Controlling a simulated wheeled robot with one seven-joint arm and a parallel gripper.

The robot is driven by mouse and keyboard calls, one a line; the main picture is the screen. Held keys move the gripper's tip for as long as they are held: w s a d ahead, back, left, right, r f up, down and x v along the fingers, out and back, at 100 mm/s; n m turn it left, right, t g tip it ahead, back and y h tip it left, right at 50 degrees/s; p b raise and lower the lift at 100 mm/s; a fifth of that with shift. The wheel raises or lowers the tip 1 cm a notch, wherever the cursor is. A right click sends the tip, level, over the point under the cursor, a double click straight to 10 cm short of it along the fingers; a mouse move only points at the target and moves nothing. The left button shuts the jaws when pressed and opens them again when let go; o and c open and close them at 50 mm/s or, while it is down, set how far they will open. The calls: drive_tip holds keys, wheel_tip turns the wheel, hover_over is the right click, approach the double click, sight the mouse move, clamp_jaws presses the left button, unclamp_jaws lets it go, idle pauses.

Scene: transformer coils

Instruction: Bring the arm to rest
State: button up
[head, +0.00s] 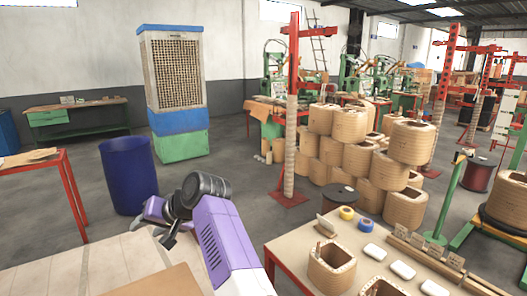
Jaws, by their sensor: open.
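My arm, purple and white with a dark cylindrical joint, rises from the bottom of the head view, left of the middle. My gripper (169,232) seems to be the small dark part beside the arm, at the left of the joint. It is partly hidden and small in the picture. It is open, and I see nothing held in it. It shows in front of the floor, between a blue barrel (127,175) and my arm, apart from the coils.
A table (293,248) at lower right bears coils, tape rolls (346,213) and white blocks (402,270). Tan coils (337,123) are stacked behind it by a red post (291,105). A tall cooler (176,85) stands behind the barrel. A red-legged table (73,196) is at left.

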drive_tip(key=w+d+f+t, duration=0.1)
drive_tip(key=f, duration=0.1)
drive_tip(key=d+f+t, duration=0.1)
drive_tip(key=d+f, duration=0.1)
drive_tip(key=w+d+f+t, duration=0.1)
drive_tip(key=d+f, duration=0.1)
drive_tip(key=shift+w+d+f+m+b, duration=0.2)
drive_tip(key=shift+w+m+b, duration=0.1)
drive_tip(key=shift+m+b, duration=0.1)
drive_tip(key=s+d+f+m+t+h+b, duration=0.15)
drive_tip(key=s+d+f+t, duration=0.4)
drive_tip(key=d, duration=0.65)
drive_tip(key=s+d+f+t+h+b, duration=0.1)
drive_tip(key=s+d+f+t+h, duration=0.15)
drive_tip(key=s+d+f, duration=0.65)
drive_tip(key=s+d+h+b, duration=0.2)
drive_tip(key=s+d, duration=0.5)
drive_tip(key=s, duration=0.6)
drive_tip(key=s+d+h+b, duration=0.1)
drive_tip(key=s+d+b, duration=0.1)
drive_tip(key=s+d, duration=0.6)
drive_tip(key=s+d+m+h+b, duration=0.1)
drive_tip(key=s+d, duration=0.6)
drive_tip(key=s, duration=1.3)
drive_tip(key=shift+d+h+b, duration=0.15)
drive_tip(key=shift+h+b, duration=0.25)
drive_tip(key=shift+h, duration=0.4)
drive_tip(key=shift+f, duration=0.1)
